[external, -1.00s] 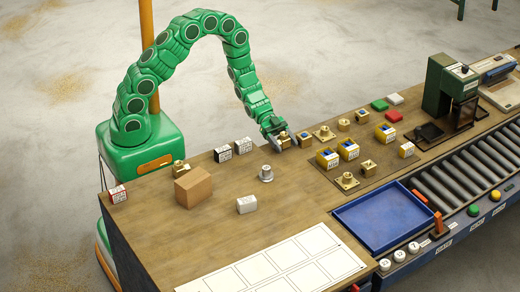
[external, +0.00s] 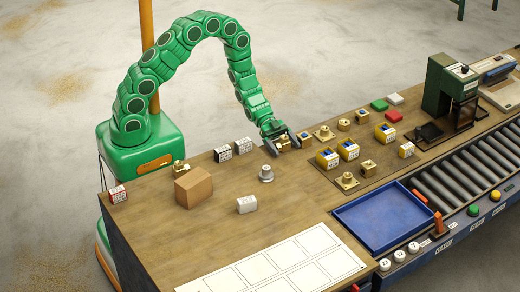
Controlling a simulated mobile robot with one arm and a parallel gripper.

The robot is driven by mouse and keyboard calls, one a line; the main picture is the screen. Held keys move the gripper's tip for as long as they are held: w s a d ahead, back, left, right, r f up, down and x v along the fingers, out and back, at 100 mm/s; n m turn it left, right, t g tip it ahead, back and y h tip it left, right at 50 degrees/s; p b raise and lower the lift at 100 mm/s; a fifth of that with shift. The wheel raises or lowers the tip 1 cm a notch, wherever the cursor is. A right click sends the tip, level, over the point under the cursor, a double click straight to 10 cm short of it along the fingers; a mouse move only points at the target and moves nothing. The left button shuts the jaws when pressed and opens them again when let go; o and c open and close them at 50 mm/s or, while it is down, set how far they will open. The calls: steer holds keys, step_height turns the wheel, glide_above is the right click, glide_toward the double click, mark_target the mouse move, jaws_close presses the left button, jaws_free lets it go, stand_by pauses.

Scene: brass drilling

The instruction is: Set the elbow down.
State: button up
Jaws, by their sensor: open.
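My gripper (external: 283,148) is at the far edge of the brown table, its dark jaws spread apart and pointing down. A small brass fitting (external: 283,142), which looks like the elbow, sits between the jaws and appears to rest on the tabletop. The jaws stand to either side of it, and they hide part of it. Its exact shape is too small to tell.
A yellow-and-blue block (external: 303,138) is close to the right of my gripper. Several brass parts and yellow boxes stand further right. A grey metal fitting (external: 266,173) and white box (external: 246,204) are nearer the front. A blue tray (external: 345,222) is at front right.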

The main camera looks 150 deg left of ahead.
mark_target(279, 140)
stand_by(0.4)
steer(key=shift+v, duration=3.7)
steer(key=shift+s+d+r, duration=0.1)
steer(key=shift+s+d, duration=0.05)
steer(key=c, duration=0.4)
steer(key=shift+o, duration=0.2)
